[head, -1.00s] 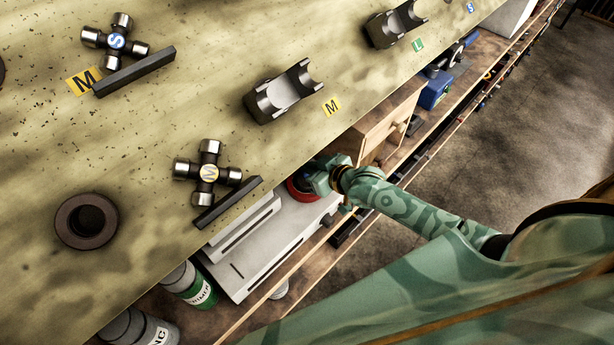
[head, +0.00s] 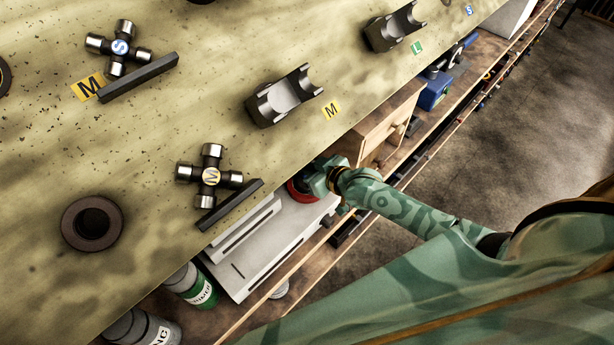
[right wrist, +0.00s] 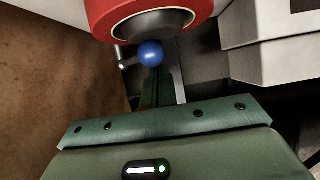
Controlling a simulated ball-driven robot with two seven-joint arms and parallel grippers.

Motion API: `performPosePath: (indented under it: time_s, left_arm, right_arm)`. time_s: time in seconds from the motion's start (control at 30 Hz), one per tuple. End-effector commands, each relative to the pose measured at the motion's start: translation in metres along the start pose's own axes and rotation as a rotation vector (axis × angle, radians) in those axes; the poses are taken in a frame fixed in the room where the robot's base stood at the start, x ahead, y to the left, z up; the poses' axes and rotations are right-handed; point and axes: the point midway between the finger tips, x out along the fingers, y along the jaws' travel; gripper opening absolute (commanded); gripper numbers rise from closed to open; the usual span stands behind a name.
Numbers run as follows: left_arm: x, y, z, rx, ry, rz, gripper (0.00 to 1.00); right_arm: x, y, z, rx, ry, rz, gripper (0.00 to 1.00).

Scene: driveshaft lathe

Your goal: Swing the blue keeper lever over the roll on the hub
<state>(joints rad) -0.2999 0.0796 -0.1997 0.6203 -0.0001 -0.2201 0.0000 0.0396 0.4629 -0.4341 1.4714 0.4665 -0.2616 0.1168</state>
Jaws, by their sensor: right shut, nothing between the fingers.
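The red roll (right wrist: 150,18) fills the top of the right wrist view, its pale core ring facing me. The keeper lever's blue ball (right wrist: 150,54) sits just below the roll's core, on a thin metal rod to its left. My right gripper (right wrist: 156,82) is shut and empty, its fingers pointing at the ball from below; I cannot tell whether they touch it. In the head view the roll (head: 299,191) is partly hidden under the bench edge beside my right gripper (head: 318,183). The hub is hidden. My left gripper is not in view.
The bench top (head: 200,50) overhangs the shelf. A grey-white machine case (head: 265,255) stands beside the roll, with a wooden cabinet (head: 385,130) on its other side. Cans (head: 190,284) stand at the lower left. Cross joints (head: 211,176) and yokes (head: 286,97) lie on the bench.

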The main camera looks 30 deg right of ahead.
Motion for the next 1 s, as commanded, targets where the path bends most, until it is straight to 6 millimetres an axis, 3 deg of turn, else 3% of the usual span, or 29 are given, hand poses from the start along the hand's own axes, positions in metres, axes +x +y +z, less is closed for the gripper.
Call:
performPosePath:
  time_s: [1.0]
  left_arm:
    - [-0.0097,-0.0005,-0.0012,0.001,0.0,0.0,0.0]
  right_arm:
    - [0.0043,-0.004,-0.003,0.0,0.0,0.0,0.0]
